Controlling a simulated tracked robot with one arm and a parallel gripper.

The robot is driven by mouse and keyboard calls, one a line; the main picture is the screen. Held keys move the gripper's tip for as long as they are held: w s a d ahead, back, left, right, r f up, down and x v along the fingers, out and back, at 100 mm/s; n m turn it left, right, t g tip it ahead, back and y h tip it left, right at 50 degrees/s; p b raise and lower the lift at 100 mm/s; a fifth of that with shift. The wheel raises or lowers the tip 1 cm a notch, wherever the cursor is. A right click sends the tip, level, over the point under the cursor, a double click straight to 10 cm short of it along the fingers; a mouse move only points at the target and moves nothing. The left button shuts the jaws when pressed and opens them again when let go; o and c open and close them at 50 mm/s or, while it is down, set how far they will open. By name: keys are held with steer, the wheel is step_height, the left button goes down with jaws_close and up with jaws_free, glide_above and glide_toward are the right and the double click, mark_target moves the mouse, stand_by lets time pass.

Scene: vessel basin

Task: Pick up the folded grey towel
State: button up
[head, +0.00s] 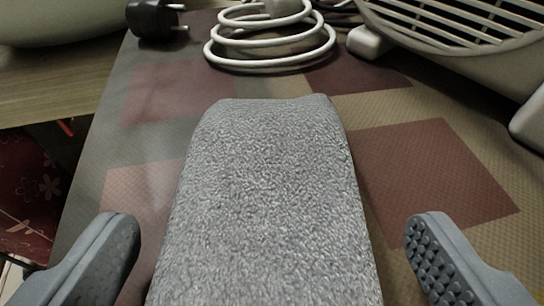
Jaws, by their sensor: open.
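The folded grey towel (265,200) lies lengthwise in the middle of the head view, on a surface with a tan and dark red square pattern. Its near end runs out of the bottom of the picture. My gripper (270,245) is open, with one finger on the left of the towel and the other on the right. Gaps show between the towel and both fingers. The right finger's studded inner pad is visible. Nothing is held.
A coiled white cable (270,50) lies behind the towel, with a black plug (155,20) at its left. A beige slatted appliance (470,45) stands at the back right. The patterned surface ends at the left, with a dark red floral cloth (28,195) beyond.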

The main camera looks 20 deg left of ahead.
steer(key=shift+w+a+f, duration=0.15)
steer(key=shift+w+a, duration=0.05)
steer(key=shift+w, duration=0.35)
steer(key=shift+c, duration=0.4)
steer(key=c, duration=1)
